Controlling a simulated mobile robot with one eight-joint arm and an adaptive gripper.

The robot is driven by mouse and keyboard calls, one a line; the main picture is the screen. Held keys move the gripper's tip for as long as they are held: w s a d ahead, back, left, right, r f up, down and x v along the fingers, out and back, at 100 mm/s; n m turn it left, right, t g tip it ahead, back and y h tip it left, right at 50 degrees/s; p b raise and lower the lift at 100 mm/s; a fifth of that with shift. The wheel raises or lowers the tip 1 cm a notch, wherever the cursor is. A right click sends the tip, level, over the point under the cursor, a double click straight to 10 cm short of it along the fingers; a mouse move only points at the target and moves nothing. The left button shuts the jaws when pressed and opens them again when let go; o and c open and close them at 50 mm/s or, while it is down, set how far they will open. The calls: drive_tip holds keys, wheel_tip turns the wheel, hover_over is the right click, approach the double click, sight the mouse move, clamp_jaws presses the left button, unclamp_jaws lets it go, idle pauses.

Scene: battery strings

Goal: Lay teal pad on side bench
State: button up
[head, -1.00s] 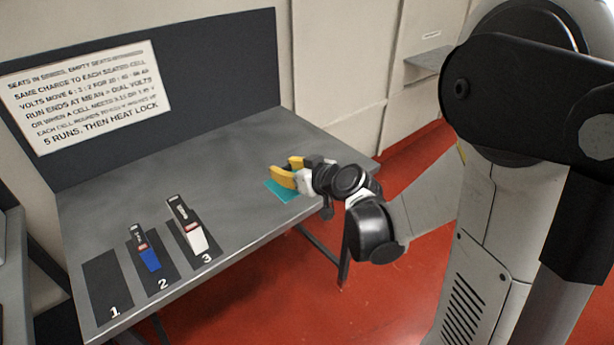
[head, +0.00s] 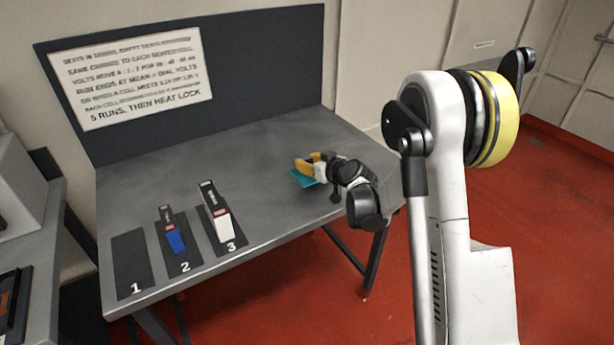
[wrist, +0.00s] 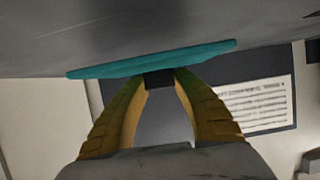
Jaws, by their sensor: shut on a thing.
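The teal pad (head: 303,179) is at the right part of the grey bench with the numbered slots (head: 318,226). My gripper (head: 301,165), with yellow fingers, is shut on one edge of the pad. In the wrist view the pad (wrist: 150,63) spans the fingertips (wrist: 160,78) and shows almost edge-on, close to a grey surface. I cannot tell whether it touches the bench top. Another grey bench (head: 48,215) stands at the left edge of the head view, partly out of frame; which one is the side bench is not marked.
Slot 1 (head: 132,262) is empty. A blue-fronted cell (head: 174,238) sits in slot 2 and a white-fronted cell (head: 217,215) in slot 3. A sign (head: 135,78) hangs on the dark back panel. A grey box (head: 15,190) and dark tray (head: 12,305) are on the left bench.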

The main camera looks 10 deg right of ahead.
drive_tip(key=shift+w+f, duration=0.2)
drive_tip(key=shift+w, duration=0.15)
drive_tip(key=shift+f, duration=0.2)
drive_tip(key=shift+f+b, duration=0.95)
drive_tip(key=shift+f, duration=0.8)
drive_tip(key=shift+f, duration=0.15)
drive_tip(key=o, duration=1.1)
